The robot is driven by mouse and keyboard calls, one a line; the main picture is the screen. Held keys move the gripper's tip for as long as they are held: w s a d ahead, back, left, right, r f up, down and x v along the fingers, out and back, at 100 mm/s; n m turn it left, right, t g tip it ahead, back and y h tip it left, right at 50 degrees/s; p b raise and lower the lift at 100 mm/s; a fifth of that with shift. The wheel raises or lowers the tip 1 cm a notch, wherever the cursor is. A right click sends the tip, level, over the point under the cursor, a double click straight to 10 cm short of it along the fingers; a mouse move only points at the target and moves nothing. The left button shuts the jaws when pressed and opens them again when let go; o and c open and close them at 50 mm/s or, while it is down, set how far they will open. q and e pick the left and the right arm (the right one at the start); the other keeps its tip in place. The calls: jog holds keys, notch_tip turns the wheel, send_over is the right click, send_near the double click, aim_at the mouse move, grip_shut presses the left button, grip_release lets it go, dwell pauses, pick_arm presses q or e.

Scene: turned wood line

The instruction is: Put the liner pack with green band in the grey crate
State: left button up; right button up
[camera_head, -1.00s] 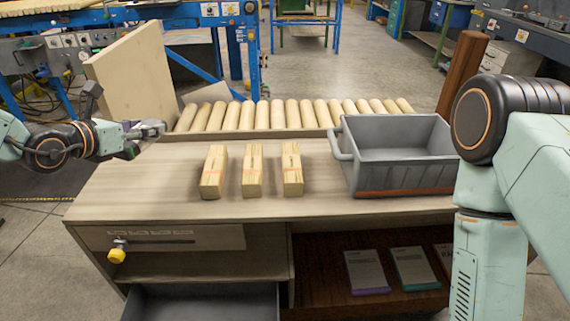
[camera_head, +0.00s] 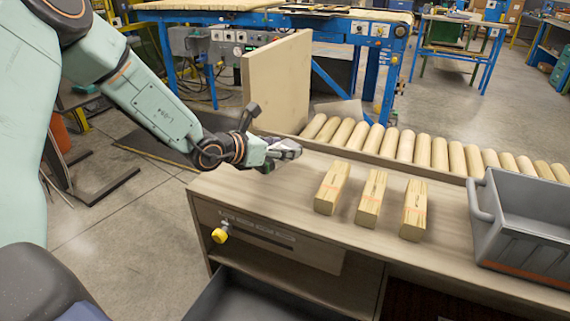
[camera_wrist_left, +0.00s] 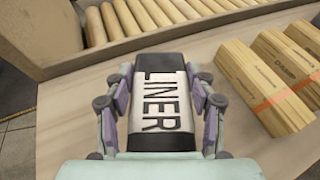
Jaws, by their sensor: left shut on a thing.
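My left gripper (camera_head: 286,150) is shut on a liner pack (camera_wrist_left: 160,108) above the left end of the bench. In the left wrist view the fingers press on both sides of the pack. The pack is black with a white face that reads LINER; its band colour does not show. In the head view the pack is too small and covered to make out clearly. The grey crate (camera_head: 522,245) stands on the bench at the right edge of the head view, well to the right of the gripper. Its inside is only partly seen. My right gripper is out of view.
Several wooden blocks (camera_head: 370,200) lie between the left gripper and the crate. A row of wooden rollers (camera_head: 420,148) runs along the bench's back. An upright board (camera_head: 278,88) stands behind the gripper. A drawer (camera_head: 250,300) is open below the bench (camera_head: 300,208).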

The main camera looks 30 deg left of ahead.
aim_at(283, 171)
pick_arm(q)
jog(key=shift+d+f, duration=0.15)
jog(key=shift+f, duration=0.1)
notch_tip(283, 171, down, 3)
jog(key=shift+w+d+f+b, duration=0.1)
jog(key=shift+w+f+b, duration=0.05)
jog(key=shift+b, duration=0.4)
jog(key=shift+f, duration=0.15)
jog(key=o, duration=1.1)
jog(key=shift+o, duration=0.5)
